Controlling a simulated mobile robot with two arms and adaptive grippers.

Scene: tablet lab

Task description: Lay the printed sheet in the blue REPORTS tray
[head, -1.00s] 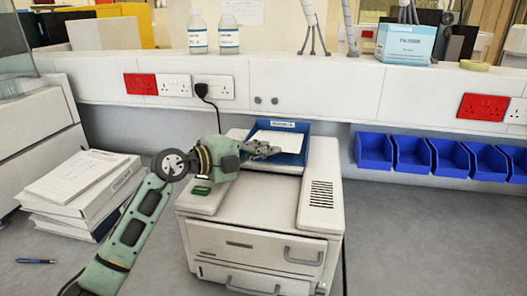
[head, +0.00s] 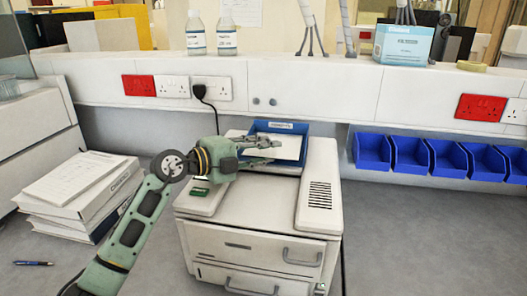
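The blue tray (head: 261,126), with a small white label on its back, sits on top of the white printer (head: 250,222). The white printed sheet (head: 289,147) lies in the tray, tilted, reaching toward its right side. My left gripper (head: 270,151) is over the front left of the tray. Its fingers are spread apart, one above the other, at the sheet's left part, which they partly cover. I cannot tell whether a finger still touches the sheet. My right gripper is not in view.
A stack of papers and binders (head: 80,187) and a pen (head: 33,263) lie on the left bench. Several blue bins (head: 412,155) line the wall at right. The shelf above holds bottles (head: 227,36) and a blue box (head: 403,45). The right bench is clear.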

